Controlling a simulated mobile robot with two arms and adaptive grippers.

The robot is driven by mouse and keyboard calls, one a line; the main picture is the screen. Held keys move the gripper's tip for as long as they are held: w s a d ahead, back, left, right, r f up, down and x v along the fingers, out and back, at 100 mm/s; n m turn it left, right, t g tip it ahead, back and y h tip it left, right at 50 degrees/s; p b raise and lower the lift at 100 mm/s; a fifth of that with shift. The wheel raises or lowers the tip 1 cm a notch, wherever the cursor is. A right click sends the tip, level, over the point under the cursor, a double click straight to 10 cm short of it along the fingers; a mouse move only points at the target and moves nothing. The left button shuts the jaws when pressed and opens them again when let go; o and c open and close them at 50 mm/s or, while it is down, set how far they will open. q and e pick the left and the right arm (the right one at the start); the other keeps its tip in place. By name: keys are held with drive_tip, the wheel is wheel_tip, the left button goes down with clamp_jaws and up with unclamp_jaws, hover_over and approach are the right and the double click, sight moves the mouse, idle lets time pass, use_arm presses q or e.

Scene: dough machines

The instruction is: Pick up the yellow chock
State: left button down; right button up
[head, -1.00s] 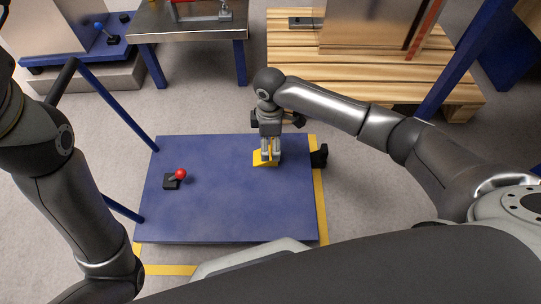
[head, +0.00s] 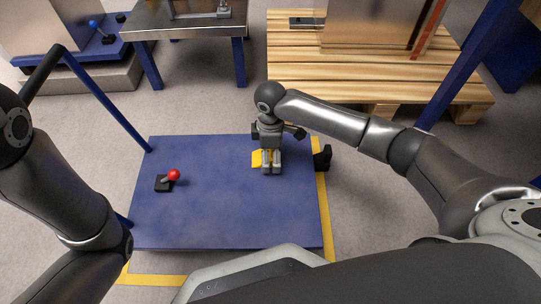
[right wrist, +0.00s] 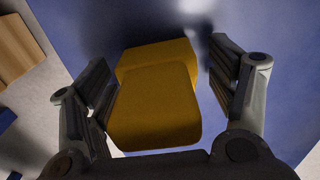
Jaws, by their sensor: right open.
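The yellow chock (head: 257,158) lies on the blue platform (head: 215,205) near its back right part, partly hidden behind my right gripper. My right gripper (head: 271,171) points down at it. In the right wrist view the chock (right wrist: 155,100) shows as a stepped yellow block between the two open fingers of my right gripper (right wrist: 165,95). A gap shows on the right side, and the left finger is close to the chock; I cannot tell whether it touches. My left arm comes in at the left, but its gripper is not in view.
A black base with a red-knobbed lever (head: 173,176) stands on the platform's left part. A black object (head: 322,158) sits at the right edge. Behind are a wooden pallet (head: 370,75) and a metal table (head: 185,27). The platform's front middle is clear.

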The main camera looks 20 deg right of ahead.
drive_tip(key=shift+c, duration=0.2)
drive_tip(key=c, duration=1.2)
drive_tip(key=shift+r, duration=0.15)
